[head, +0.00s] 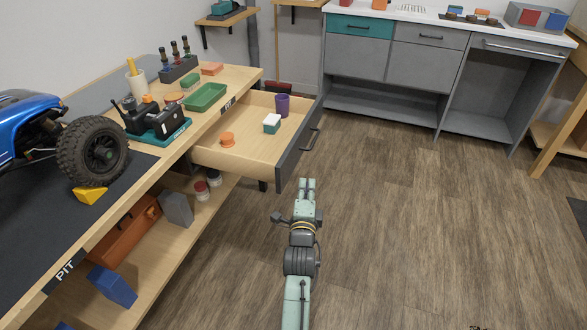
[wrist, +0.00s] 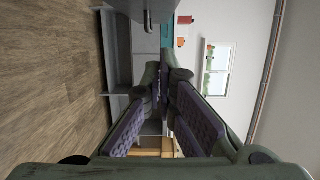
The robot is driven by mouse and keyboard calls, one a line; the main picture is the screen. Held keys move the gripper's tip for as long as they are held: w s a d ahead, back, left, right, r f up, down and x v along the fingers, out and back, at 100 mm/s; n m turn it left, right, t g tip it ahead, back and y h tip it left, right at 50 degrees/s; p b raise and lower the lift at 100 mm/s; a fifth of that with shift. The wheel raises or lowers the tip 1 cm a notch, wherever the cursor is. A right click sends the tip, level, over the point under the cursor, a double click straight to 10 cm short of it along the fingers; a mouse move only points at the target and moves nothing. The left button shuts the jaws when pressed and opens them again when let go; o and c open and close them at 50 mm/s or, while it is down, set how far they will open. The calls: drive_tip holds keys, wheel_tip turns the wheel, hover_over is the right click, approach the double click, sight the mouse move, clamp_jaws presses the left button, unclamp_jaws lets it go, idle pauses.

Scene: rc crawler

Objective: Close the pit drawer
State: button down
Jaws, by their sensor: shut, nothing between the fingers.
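The pit drawer (head: 237,155) stands pulled out from the bench, with its pale wooden inside showing. Its dark grey front (head: 291,160) faces right and carries dark bar handles (head: 313,137). A purple cup (head: 282,104), a white and green block (head: 271,123) and an orange piece (head: 227,139) are in the drawer. My gripper (head: 307,182) is just right of the front's near end, apparently apart from it; the exact gap is unclear. In the wrist view my gripper (wrist: 168,72) is shut and empty, with its purple-padded fingers together.
The workbench (head: 225,88) on the left holds a blue crawler truck (head: 28,110), a green tray (head: 206,97) and tools. A lower shelf (head: 150,262) holds an orange toolbox (head: 125,232) and blocks. Grey cabinets (head: 357,57) stand at the back.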

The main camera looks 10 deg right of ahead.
drive_tip(key=w+a+p, duration=0.1)
drive_tip(key=w, duration=0.6)
drive_tip(key=shift+a, duration=0.35)
drive_tip(key=shift+w, duration=0.1)
drive_tip(key=shift+w+a, duration=0.1)
